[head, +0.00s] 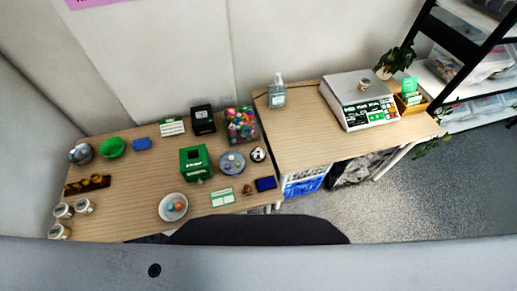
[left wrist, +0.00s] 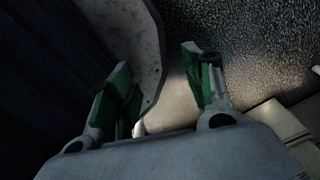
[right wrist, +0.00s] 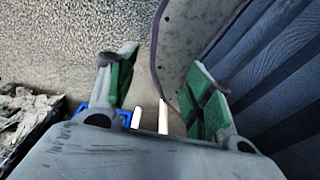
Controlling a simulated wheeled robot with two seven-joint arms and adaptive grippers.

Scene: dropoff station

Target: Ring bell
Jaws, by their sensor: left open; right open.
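No bell is clear enough to name for certain. A small brown-gold object (head: 247,189) stands near the front right of the left table (head: 130,210), perhaps a bell. A round grey item (head: 232,162) lies behind it, and a rounded grey object (head: 81,153) sits at the far left; both are too small to identify. My left gripper (left wrist: 160,65) is open and empty, with floor beyond its fingers. My right gripper (right wrist: 163,65) is also open and empty over the floor. Neither gripper shows in the head view, and neither wrist view shows the tabletop items.
The left table also holds a green box (head: 195,163), a white bowl (head: 172,207), a green bowl (head: 112,147) and several jars. The right table (head: 300,140) holds a scale (head: 358,100) and a pump bottle (head: 277,91). A blue-and-white crate (head: 305,181) is beneath it. A shelf stands far right.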

